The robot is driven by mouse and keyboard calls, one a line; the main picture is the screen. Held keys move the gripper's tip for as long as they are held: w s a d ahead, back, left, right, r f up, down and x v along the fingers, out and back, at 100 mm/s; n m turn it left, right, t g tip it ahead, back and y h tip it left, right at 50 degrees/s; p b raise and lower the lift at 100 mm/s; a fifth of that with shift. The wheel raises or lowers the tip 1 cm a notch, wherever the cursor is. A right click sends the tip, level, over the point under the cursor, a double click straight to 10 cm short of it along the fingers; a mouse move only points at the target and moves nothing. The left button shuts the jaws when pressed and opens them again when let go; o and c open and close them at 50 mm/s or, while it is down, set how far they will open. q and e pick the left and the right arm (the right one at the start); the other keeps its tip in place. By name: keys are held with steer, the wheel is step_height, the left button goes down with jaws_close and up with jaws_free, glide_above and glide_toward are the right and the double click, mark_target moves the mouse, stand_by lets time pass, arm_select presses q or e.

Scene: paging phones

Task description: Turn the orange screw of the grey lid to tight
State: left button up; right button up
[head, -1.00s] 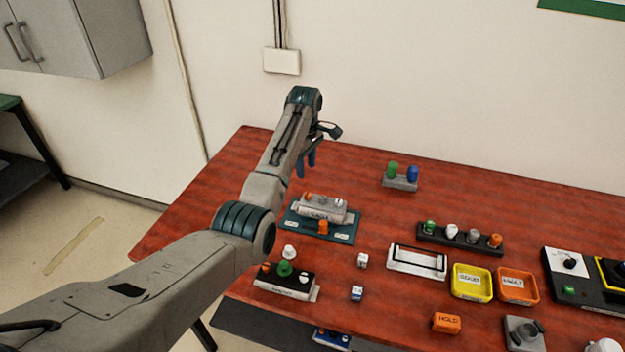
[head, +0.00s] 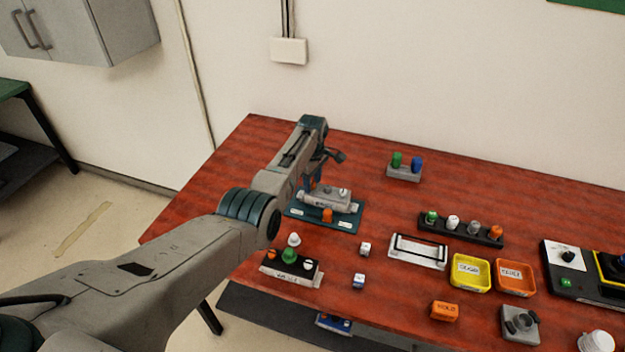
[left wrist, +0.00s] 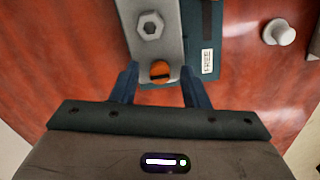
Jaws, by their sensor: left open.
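My right gripper is not in view.
An orange knob (head: 327,215) stands at the base's front. A black block with green and white knobs (head: 290,256) is nearer. A green and blue holder (head: 404,171) stands behind to the right. A rack of coloured knobs (head: 461,230) and trays (head: 470,272) lie right.

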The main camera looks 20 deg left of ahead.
arm_select(q)
steer(key=shift+c, duration=0.2)
jaws_close()
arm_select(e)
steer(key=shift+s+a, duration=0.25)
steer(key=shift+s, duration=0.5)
